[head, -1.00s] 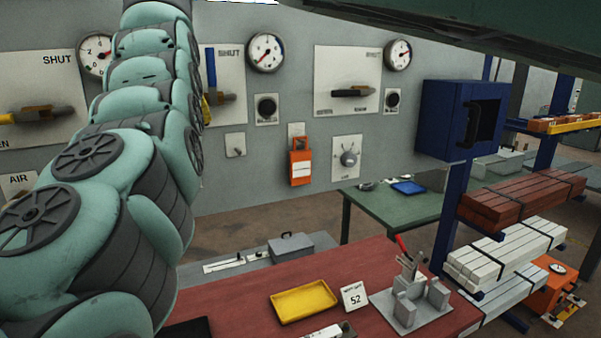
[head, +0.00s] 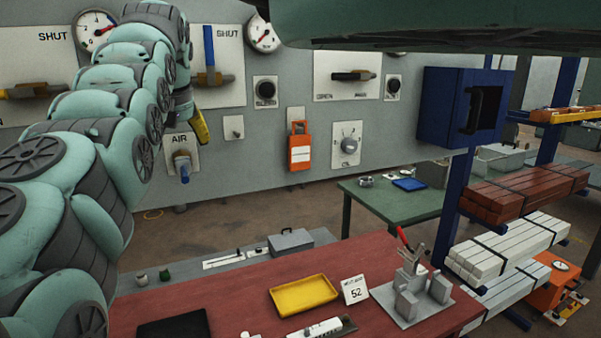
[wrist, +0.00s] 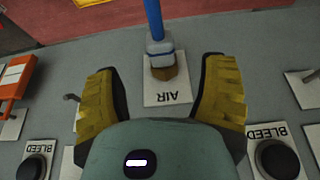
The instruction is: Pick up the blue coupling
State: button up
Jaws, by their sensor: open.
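The blue coupling (head: 184,172) hangs from a brass fitting on the white AIR plate (head: 181,147) on the wall. In the wrist view the coupling (wrist: 159,47) appears upside down, with a grey-blue collar, a blue hose or stem, and the brass fitting (wrist: 164,73) below it. My gripper (wrist: 157,70) is open, its two yellow-padded fingers to either side of the coupling's line of sight, with nothing between the pads that I can see touching. In the head view one yellow finger (head: 199,127) shows just above and right of the coupling; the other is hidden.
An orange lockout box (head: 300,153) hangs on the wall to the right. Valve plates, gauges and BLEED knobs (wrist: 277,162) surround the AIR plate. Below stands a red bench (head: 230,300) with a yellow tray (head: 303,295) and a black tray (head: 173,327).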

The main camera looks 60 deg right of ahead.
aim_at(182, 160)
jog(key=shift+p+x, duration=0.4)
jog(key=shift+x, duration=0.85)
jog(key=shift+w+d+f+p, duration=0.2)
jog(key=shift+w+f+p, duration=0.05)
jog(key=shift+f+p, duration=0.4)
jog(key=shift+w+d+f+p, duration=0.15)
jog(key=shift+d+p, duration=0.1)
jog(key=shift+p, duration=1)
jog(key=shift+w+f+p, duration=0.15)
jog(key=shift+f+p, duration=0.45)
jog(key=shift+p, duration=0.55)
jog(key=shift+w+f, duration=0.1)
jog(key=shift+f, duration=0.2)
grip_shut()
